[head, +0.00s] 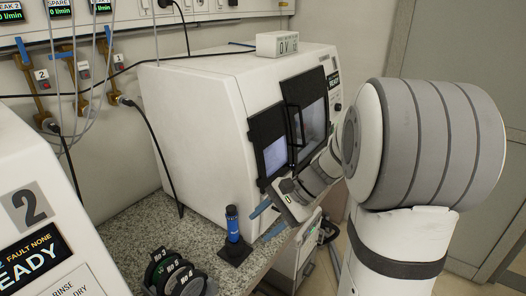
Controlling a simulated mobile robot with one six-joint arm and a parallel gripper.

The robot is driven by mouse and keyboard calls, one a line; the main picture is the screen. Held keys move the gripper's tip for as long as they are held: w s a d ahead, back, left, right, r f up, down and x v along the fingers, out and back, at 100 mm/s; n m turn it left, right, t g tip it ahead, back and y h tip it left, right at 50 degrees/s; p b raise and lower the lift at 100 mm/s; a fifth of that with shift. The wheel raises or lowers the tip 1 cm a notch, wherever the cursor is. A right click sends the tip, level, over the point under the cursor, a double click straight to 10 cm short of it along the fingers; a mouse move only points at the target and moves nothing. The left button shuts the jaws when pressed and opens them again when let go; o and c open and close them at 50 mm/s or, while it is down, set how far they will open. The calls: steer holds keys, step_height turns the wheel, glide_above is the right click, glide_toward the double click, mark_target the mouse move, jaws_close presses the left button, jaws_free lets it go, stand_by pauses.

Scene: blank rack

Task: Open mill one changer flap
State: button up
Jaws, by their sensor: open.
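A white mill (195,120) stands on the granite counter at the back; its number is not visible, but the nearer machine is marked 2. Its front has a small black-framed panel with a pale window (275,157) on the left, which looks like the changer flap and appears shut. Beside it is a larger black-framed door (313,118) with a vertical bar handle. My gripper (266,218), with blue fingertips, is open and empty, low in front of the mill and below the small panel. It appears apart from the panel. My arm hides the mill's lower right front.
A blue bottle (232,222) stands on a dark base just left of my gripper. A rack of numbered discs (172,272) sits at the counter's front. Mill 2 (45,235) fills the left foreground. A white box (277,44) lies on the mill; gas hoses and a cable hang left.

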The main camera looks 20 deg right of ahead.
steer(key=w+d+m+t+y+p, duration=0.2)
steer(key=w+d+m+t+y, duration=0.25)
steer(key=w+d+m, duration=0.45)
steer(key=m+t+h+p, duration=0.1)
steer(key=m+t+h, duration=0.1)
steer(key=m+t, duration=0.6)
glide_toward(297, 167)
steer(key=shift+n+t, duration=0.25)
steer(key=shift+n, duration=0.15)
steer(key=p+x, duration=0.2)
steer(key=x, duration=0.6)
steer(key=shift+w+a+f, duration=0.1)
steer(key=shift+a+f, duration=0.05)
steer(key=shift+a, duration=0.15)
steer(key=shift+c, duration=0.6)
jaws_close()
